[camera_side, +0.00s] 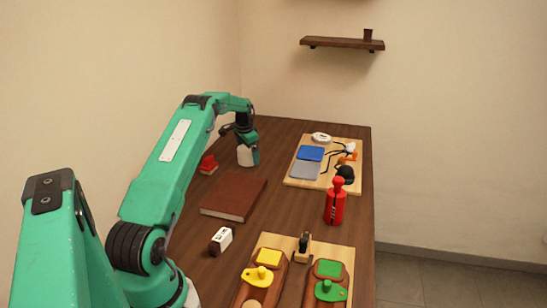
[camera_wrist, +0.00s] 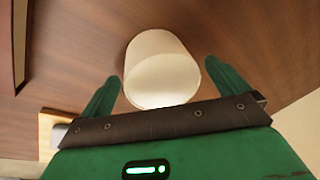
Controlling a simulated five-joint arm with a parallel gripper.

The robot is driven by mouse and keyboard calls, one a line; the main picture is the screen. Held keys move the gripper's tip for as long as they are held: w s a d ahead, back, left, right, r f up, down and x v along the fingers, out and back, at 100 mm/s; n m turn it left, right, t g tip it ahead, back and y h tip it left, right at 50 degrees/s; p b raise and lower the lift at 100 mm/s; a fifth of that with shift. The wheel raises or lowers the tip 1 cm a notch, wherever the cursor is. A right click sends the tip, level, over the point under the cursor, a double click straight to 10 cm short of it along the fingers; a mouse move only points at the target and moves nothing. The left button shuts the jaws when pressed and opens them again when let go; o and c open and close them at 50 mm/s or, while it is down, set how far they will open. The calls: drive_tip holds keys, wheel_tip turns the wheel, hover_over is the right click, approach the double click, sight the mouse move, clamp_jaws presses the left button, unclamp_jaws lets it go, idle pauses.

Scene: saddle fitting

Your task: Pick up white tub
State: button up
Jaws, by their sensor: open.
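The white tub (camera_side: 243,159) stands on the brown table at the far left, partly hidden by my gripper (camera_side: 247,148), which points down over it. In the wrist view the tub (camera_wrist: 161,68) is a plain, pale rounded cup shape. My gripper (camera_wrist: 162,72) is open there, with one green finger on each side of the tub and a visible gap to each. I cannot tell how far down the tub the fingertips reach.
A red object (camera_side: 208,164) sits close to the tub's left. A brown book (camera_side: 234,198) lies nearer. A red bottle (camera_side: 335,202) stands beside that board's near edge.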

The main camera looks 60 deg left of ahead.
idle(0.3)
drive_tip(key=c, duration=1.2)
drive_tip(key=shift+r, duration=0.1)
drive_tip(key=shift+c, duration=0.2)
drive_tip(key=shift+r, duration=0.6)
drive_tip(key=c, duration=0.4)
drive_tip(key=v, duration=0.3)
drive_tip(key=shift+w+a, duration=0.25)
drive_tip(key=shift+a, duration=0.05)
drive_tip(key=w+d+r, duration=0.3)
drive_tip(key=d+r, duration=0.4)
drive_tip(key=d, duration=0.4)
drive_tip(key=shift+w+d, duration=0.15)
drive_tip(key=shift+f, duration=0.1)
